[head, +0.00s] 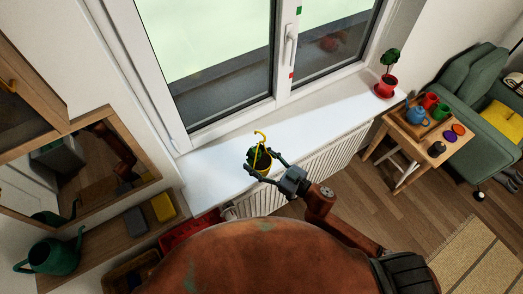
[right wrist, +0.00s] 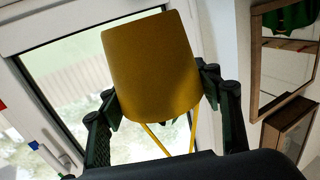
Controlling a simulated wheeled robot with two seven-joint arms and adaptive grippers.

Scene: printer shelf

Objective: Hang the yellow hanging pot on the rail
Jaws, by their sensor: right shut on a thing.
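The yellow hanging pot (head: 264,168) holds a green plant and has thin yellow hanger wires that end in a curved hook (head: 260,134) at the top. My right gripper (head: 261,163) is shut on the pot, with one finger on each side, in front of the window and over the white sill. The right wrist view shows the yellow pot (right wrist: 150,68) large between the fingers of the right gripper (right wrist: 158,95), upside down in that picture with its wires at the bottom. I cannot make out a rail in either view. My left gripper is out of view.
The white windowsill (head: 220,168) is mostly clear; a red potted plant (head: 386,87) stands at its right end. A wooden side table (head: 412,137) with pots and cups stands at right. At left are a mirror (head: 85,165) and a shelf with a green watering can (head: 50,256).

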